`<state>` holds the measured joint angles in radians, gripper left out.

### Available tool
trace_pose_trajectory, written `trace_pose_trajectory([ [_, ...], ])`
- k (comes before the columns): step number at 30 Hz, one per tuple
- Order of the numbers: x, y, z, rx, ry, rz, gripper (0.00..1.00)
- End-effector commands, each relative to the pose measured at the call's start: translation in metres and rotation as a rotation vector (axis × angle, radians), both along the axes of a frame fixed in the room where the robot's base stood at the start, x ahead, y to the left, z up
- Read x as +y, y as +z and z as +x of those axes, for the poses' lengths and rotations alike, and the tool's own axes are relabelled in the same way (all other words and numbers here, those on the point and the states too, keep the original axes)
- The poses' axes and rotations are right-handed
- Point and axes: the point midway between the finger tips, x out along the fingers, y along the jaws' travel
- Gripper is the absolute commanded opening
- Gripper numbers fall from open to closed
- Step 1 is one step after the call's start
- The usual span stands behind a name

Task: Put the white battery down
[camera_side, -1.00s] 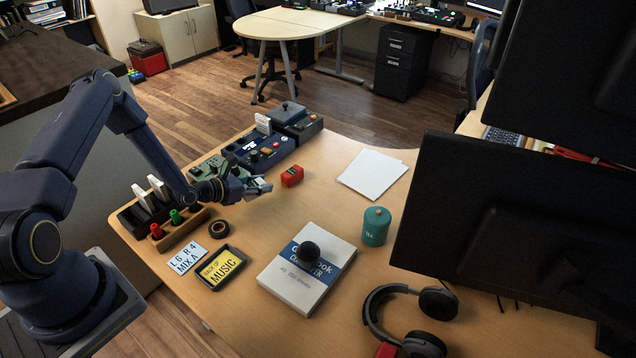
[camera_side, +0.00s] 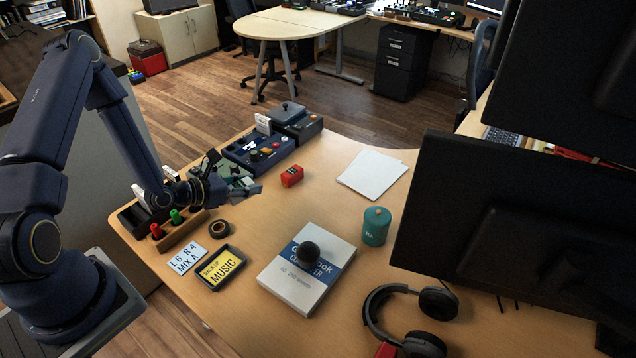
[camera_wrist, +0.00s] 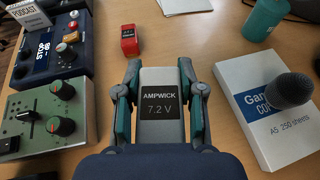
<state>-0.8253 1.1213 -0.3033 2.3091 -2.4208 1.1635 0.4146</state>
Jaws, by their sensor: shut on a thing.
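My gripper (camera_wrist: 160,75) is shut on the white battery (camera_wrist: 161,90), with one teal finger on each side of it in the wrist view. The battery has a pale face with a dark label reading AMPWICK 7.2 V. In the side view my gripper (camera_side: 225,185) is over the back left part of the desk, by the green mixer, and the battery is hard to make out there. I cannot tell how far the battery is above the desk (camera_wrist: 220,45).
The green mixer (camera_wrist: 48,122) and a blue console (camera_wrist: 55,45) lie left of the battery. A red block (camera_wrist: 130,40) lies beyond it. The white book (camera_wrist: 262,110) with a black ball-topped item is at right. A tape roll (camera_side: 219,229) lies near my gripper. Bare desk lies between.

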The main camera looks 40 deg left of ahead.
Motion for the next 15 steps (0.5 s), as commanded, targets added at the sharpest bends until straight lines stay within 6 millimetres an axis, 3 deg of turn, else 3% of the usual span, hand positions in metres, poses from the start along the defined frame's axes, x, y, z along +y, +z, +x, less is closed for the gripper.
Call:
trace_pose_trajectory([
  [4, -0.047, 0.007, 0.038, -0.005, -0.058, -0.001, 0.00],
  [9, -0.094, 0.017, 0.057, -0.001, -0.122, -0.002, 0.00],
  [15, -0.113, 0.011, 0.072, -0.002, -0.157, -0.002, 0.00],
])
